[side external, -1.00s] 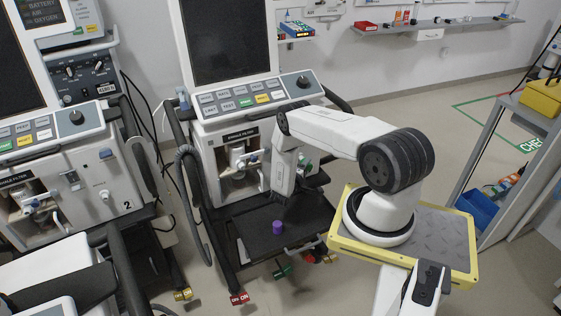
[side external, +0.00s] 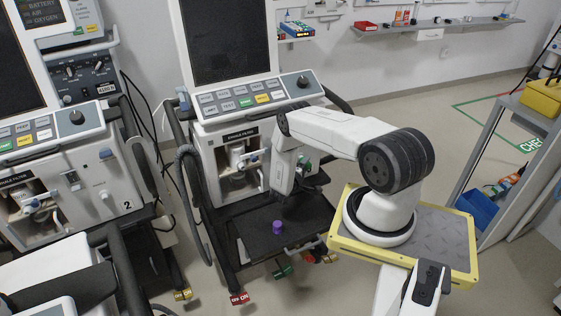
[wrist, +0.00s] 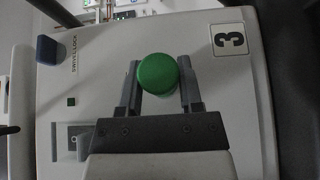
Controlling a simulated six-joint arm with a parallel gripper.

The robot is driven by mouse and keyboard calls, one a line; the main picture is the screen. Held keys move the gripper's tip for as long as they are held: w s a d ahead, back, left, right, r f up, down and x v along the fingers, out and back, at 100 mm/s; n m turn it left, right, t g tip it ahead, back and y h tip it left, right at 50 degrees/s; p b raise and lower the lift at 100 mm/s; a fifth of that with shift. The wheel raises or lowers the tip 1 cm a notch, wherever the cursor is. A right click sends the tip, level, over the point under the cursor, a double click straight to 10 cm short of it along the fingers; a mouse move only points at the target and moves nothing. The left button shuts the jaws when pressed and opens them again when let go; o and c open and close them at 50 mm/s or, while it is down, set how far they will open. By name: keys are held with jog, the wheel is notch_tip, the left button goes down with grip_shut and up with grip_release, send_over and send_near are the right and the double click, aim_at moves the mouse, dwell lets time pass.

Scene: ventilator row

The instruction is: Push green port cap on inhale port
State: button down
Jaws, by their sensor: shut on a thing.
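The green port cap (wrist: 157,74) is round and shows face-on in the wrist view. My gripper (wrist: 159,85) is shut on it, with one grey finger at each side. Behind it is the pale front panel of ventilator 3 (wrist: 225,105). The inhale port cannot be made out; the cap and gripper cover the middle of the panel. In the side view my arm's end is in front of the middle ventilator (side external: 232,135), and a small green patch shows beside it. The gripper's fingers are mostly hidden there.
A purple cap (side external: 278,227) stands on the dark tray (side external: 250,240) below. A blue knob (wrist: 48,49) is at the panel's upper left in the wrist view. A grey hose (side external: 190,190) hangs left of the middle ventilator. Ventilator 2 (side external: 95,185) stands further left.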

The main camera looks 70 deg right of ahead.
jog(key=shift+w+d, duration=0.55)
jog(key=shift+w, duration=0.1)
dwell(1.2)
jog(key=shift+c, duration=0.9)
grip_release()
jog(key=shift+a, duration=0.1)
jog(key=shift+w+a, duration=0.65)
jog(key=shift+a, duration=3.1)
jog(key=w+a+r+g+y, duration=0.3)
jog(key=a+r+y, duration=0.6)
jog(key=r, duration=0.5)
jog(key=s+a+r+t+y, duration=0.1)
jog(key=a+r+t+y, duration=0.2)
jog(key=a+r, duration=0.2)
jog(key=s+a+r+n+t+y, duration=0.1)
jog(key=a+r, duration=0.4)
jog(key=a, duration=0.7)
jog(key=s+a+r+n+t+y, duration=0.1)
jog(key=a+r+t+y, duration=0.3)
jog(key=a, duration=0.5)
jog(key=shift+s+r+t+y, duration=0.4)
jog(key=shift+s+r, duration=0.35)
jog(key=shift+r, duration=0.2)
